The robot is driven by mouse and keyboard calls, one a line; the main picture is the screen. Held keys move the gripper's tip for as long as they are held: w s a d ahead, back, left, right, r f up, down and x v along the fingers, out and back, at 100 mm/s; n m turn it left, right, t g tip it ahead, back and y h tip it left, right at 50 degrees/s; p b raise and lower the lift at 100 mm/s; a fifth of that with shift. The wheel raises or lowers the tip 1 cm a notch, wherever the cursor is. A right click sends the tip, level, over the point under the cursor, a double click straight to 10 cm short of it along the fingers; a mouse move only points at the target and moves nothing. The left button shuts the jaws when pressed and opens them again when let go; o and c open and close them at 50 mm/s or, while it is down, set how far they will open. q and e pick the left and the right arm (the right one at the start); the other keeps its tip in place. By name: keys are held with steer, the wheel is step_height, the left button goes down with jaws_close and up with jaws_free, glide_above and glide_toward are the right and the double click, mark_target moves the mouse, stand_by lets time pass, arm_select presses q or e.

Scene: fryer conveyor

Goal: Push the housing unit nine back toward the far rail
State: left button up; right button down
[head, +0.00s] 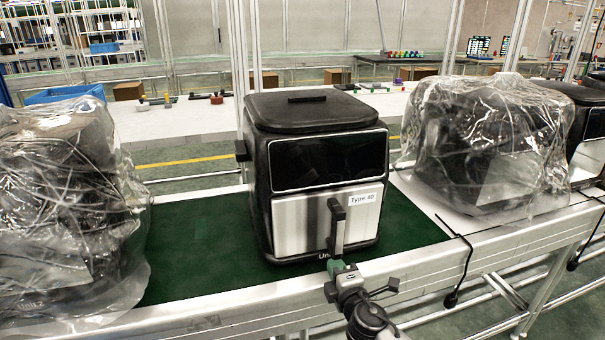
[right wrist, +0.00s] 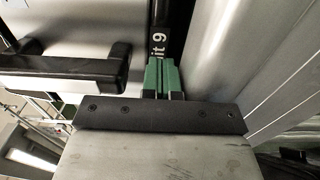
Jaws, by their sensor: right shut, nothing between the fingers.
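Housing unit nine (head: 300,165) is a black fryer with a dark display, a silver front, a vertical handle and a "Type 40" label. It stands upright on the green belt (head: 190,250). In the right wrist view its lower front strip (right wrist: 159,42) shows the end of a label, "it 9". My right gripper (head: 335,264) is at its lower front edge, below the handle. Its green fingers (right wrist: 162,75) are shut with nothing between them and point at the strip beside the "9". I cannot tell whether they touch it. My left gripper is not in view.
Plastic-wrapped units stand at the left (head: 65,215) and right (head: 490,150) of the fryer. The conveyor's near metal rail (head: 220,315) runs below my gripper. A black cable (head: 465,260) hangs over it on the right. Bare belt shows on both sides of the fryer.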

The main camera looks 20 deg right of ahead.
steer(key=shift+w, duration=0.3)
steer(key=shift+w, duration=0.3)
steer(key=shift+w+d+r, duration=0.1)
steer(key=shift+r, duration=0.1)
steer(key=shift+s+f, duration=0.25)
steer(key=shift+s, duration=0.4)
steer(key=s, duration=0.4)
steer(key=shift+s+a, duration=0.2)
